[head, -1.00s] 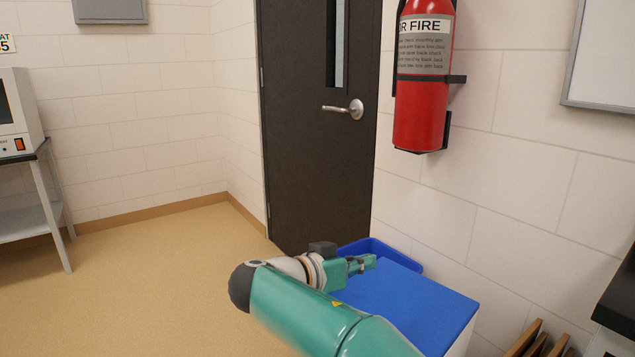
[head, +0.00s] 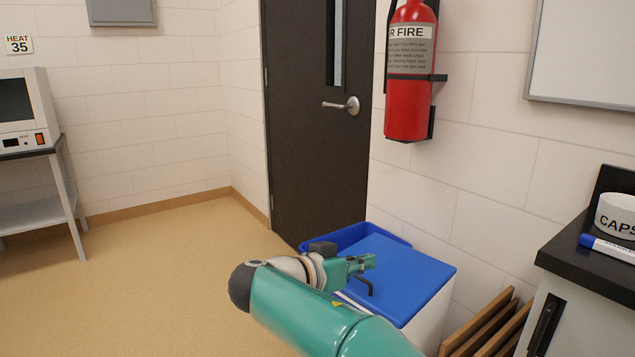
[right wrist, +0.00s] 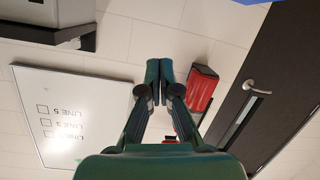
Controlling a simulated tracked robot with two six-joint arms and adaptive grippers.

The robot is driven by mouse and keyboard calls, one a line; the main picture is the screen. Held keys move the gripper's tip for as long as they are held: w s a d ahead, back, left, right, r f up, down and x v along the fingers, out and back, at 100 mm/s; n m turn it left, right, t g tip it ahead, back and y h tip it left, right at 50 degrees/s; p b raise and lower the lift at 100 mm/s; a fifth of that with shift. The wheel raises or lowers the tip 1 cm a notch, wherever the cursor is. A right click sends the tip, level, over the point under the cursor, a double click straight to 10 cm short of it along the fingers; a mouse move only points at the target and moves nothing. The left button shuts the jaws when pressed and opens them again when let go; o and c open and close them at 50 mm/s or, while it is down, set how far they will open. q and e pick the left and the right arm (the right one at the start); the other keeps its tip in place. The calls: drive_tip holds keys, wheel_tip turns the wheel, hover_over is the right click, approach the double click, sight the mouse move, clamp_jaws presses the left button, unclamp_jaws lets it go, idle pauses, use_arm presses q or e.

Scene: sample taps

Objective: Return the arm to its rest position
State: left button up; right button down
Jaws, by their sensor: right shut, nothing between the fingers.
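My right arm reaches in from the bottom of the head view, a green link with a dark elbow cap. Its gripper (head: 366,262) points to the right in front of the blue-lidded bin. In the right wrist view, the two green fingers of the gripper (right wrist: 159,82) are pressed together with nothing between them. My left gripper is in neither view.
A white bin with a blue lid (head: 410,275) stands behind the gripper, with a blue tub (head: 352,235) beyond. A black counter (head: 580,262) with a white dish (head: 618,214) and a marker (head: 608,249) is at right. Wooden boards (head: 485,325) lean below.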

drive_tip(key=s+d+f+n+g+y+b, duration=0.1)
drive_tip(key=s+f+n+g+y+b, duration=0.2)
drive_tip(key=f, duration=1.6)
drive_tip(key=s+d+f+n+g+y+b, duration=0.1)
drive_tip(key=s+f+n+g+y, duration=0.35)
drive_tip(key=f, duration=1.35)
use_arm(q)
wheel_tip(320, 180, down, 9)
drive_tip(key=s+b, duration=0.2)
drive_tip(key=b, duration=0.3)
use_arm(e)
drive_tip(key=s+d+f+m+g+y, duration=0.1)
drive_tip(key=s+f+y, duration=0.3)
drive_tip(key=s+f, duration=0.8)
drive_tip(key=s+d+f+m+y, duration=0.15)
drive_tip(key=s+f+y, duration=0.35)
drive_tip(key=s+f, duration=0.75)
use_arm(q)
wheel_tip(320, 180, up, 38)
drive_tip(key=p, duration=3.8)
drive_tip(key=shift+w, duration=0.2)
use_arm(e)
wheel_tip(320, 180, up, 41)
drive_tip(key=s, duration=0.1)
drive_tip(key=shift+s+a+r, duration=0.15)
drive_tip(key=shift+s+a, duration=0.1)
drive_tip(key=shift+s, duration=0.15)
drive_tip(key=shift+h, duration=0.25)
